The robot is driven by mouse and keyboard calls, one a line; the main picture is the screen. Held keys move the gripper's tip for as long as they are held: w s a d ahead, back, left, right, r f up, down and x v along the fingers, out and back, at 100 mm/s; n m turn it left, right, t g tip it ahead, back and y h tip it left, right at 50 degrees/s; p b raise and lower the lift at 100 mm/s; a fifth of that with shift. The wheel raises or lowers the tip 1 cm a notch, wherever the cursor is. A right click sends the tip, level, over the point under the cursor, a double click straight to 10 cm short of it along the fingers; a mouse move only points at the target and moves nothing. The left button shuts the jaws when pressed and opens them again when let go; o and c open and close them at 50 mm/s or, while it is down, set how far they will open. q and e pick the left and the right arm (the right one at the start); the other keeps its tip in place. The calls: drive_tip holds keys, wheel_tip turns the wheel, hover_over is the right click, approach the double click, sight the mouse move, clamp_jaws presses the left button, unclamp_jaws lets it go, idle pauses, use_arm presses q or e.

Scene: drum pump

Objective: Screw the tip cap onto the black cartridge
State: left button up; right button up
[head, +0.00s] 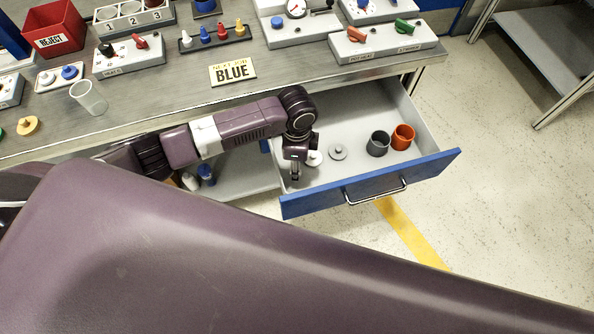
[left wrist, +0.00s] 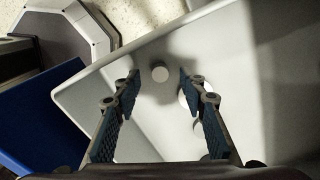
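My left gripper (head: 295,176) reaches down into the open drawer, near its left end. In the left wrist view the left gripper (left wrist: 160,82) is open, with its two fingers apart. My right gripper is not in view.
The blue-fronted drawer (head: 425,166) also holds a grey knobbed disc (head: 338,152), a dark cup (head: 378,144) and an orange cup (head: 403,136). The bench carries a clear cup (head: 89,98), a BLUE sign (head: 232,72) and a red bin (head: 54,30). My large arm link fills the foreground.

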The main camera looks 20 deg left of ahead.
use_arm(q)
drive_tip(key=shift+f, duration=1.1)
drive_tip(key=shift+c, duration=0.5)
drive_tip(key=c, duration=0.7)
